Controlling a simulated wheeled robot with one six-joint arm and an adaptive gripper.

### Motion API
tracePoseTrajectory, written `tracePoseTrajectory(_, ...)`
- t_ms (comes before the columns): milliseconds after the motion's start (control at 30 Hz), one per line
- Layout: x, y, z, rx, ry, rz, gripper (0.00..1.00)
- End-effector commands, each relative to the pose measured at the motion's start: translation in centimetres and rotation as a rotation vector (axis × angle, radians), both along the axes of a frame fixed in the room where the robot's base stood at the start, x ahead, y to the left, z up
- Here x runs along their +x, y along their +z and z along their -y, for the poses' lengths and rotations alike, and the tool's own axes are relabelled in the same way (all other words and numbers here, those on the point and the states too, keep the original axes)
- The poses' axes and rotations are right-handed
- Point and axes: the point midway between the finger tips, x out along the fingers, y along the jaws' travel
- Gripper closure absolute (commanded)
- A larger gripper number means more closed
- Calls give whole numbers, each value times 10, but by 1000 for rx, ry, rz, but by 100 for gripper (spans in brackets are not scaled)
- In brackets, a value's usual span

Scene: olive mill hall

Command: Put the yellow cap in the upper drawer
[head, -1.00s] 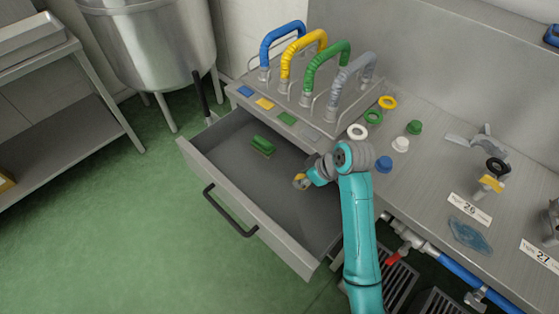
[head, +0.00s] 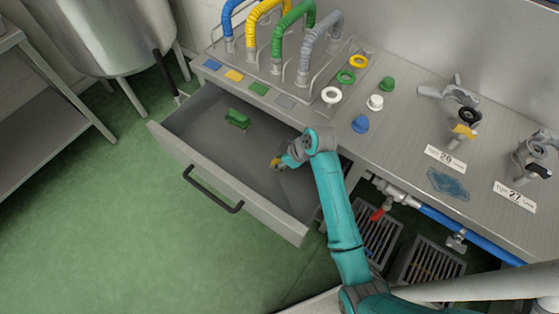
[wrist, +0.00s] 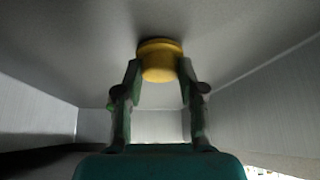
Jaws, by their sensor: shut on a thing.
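The yellow cap (wrist: 159,62) is between the fingertips of my gripper (wrist: 160,82) in the wrist view, and the gripper is shut on it. In the head view the cap (head: 275,163) shows small at the end of my gripper (head: 279,163), over the drawer's grey floor. The upper drawer (head: 222,189) is pulled open, with a black handle on its front. My gripper is inside the drawer's outline, low between its walls. I cannot tell whether the cap touches the drawer floor.
A green brush (head: 237,118) lies in the drawer's back left. The bench above holds a blue cap (head: 360,124), a white cap (head: 375,102), a green cap (head: 387,83), rings, a hose rack and valves (head: 465,125). A steel tank (head: 105,35) stands at left.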

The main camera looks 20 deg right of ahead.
Motion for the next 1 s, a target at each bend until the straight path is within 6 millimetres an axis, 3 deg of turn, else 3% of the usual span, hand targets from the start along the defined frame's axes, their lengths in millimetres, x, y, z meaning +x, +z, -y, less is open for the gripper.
tracePoseTrajectory(333,0,-3,0,0,0,0,93)
tracePoseTrajectory(367,0,-2,0,0,0,0,54)
tracePoseTrajectory(433,0,-2,0,0,0,0,36)
tracePoseTrajectory(767,0,-1,0,0,-1,1,36)
tracePoseTrajectory(1000,-8,22,9,0,-2,3,36)
